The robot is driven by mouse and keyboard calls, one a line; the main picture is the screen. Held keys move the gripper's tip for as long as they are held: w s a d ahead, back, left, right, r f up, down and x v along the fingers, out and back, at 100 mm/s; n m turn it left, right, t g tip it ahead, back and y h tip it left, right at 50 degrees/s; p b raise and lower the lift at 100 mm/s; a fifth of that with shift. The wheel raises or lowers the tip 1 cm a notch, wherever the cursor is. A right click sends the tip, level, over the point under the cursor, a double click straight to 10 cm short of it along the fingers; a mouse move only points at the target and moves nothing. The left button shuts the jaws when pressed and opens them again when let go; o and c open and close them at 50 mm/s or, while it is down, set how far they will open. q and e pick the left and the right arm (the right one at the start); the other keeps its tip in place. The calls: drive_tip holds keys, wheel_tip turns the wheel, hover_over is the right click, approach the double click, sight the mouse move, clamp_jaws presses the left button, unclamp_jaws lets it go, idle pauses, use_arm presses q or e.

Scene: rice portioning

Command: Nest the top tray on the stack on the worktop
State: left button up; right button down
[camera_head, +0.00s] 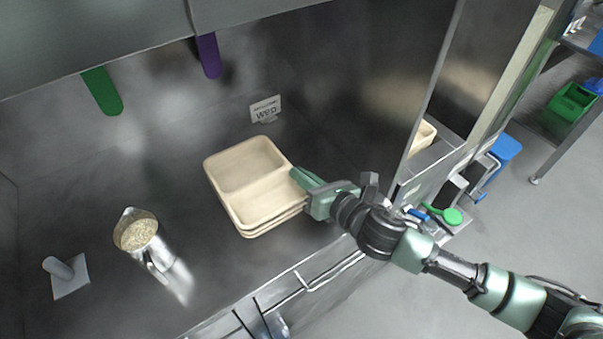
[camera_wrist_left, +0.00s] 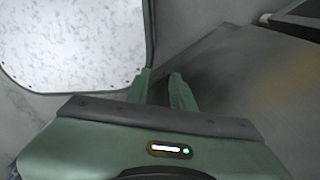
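A stack of beige two-compartment trays stands on the steel worktop (camera_head: 105,190) in the head view. The top tray (camera_head: 207,170) is empty and sits slightly askew over the lower trays (camera_head: 262,230), whose edges show beneath its near side. My right gripper (camera_head: 302,178) is at the right rim of the top tray, its fingers touching or overlapping that rim. Whether the fingers are closed on the rim is hard to see. My left gripper (camera_wrist_left: 162,82) shows only in the left wrist view, with its fingers apart and nothing between them.
Green (camera_head: 102,92) and purple (camera_head: 208,55) handles hang above. The worktop's front edge is near.

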drive_tip(key=c, duration=1.6)
unclamp_jaws()
drive_tip(key=shift+o, duration=0.2)
drive_tip(key=b+v, duration=0.1)
drive_tip(key=v, duration=0.6)
drive_tip(key=shift+d+f, duration=0.1)
drive_tip(key=shift+s+d, duration=0.15)
drive_tip(key=shift+s, duration=0.15)
